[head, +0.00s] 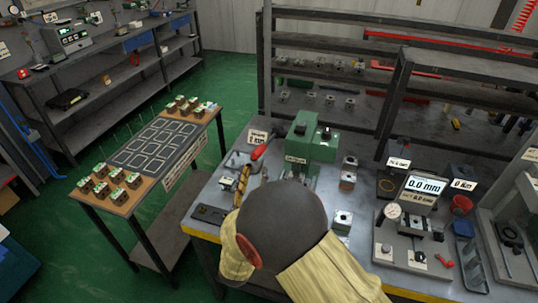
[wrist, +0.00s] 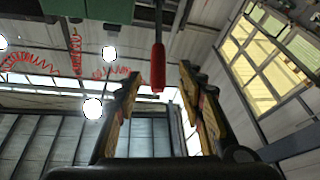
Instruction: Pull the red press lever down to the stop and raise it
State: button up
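The green press (head: 300,145) stands on the workbench in the head view. Its red lever handle (head: 260,149) sticks out on the left side, tilted. In the wrist view the red handle (wrist: 158,68) hangs from a dark rod, with the green press body at the upper left. My gripper (wrist: 160,78) is open, its fingertips on either side of the handle's end in the picture. I see no contact, and cannot tell how deep the handle sits between the fingers. In the head view my arm hides most of the gripper and part of the press base.
A gauge with a 0.0 mm display (head: 423,187) and metal blocks (head: 343,218) stand right of the press. Shelving (head: 350,55) stands behind. Green floor lies clear between side table and back shelves.

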aim_at(258, 152)
jog(key=shift+m, duration=0.4)
jog(key=x, duration=0.5)
jog(key=r+b+x, duration=0.1)
jog(key=x, duration=0.2)
jog(key=shift+s+f, duration=0.1)
jog(key=shift+s, duration=0.1)
jog(key=shift+a, duration=0.1)
jog(key=shift+c, duration=0.6)
grip_shut()
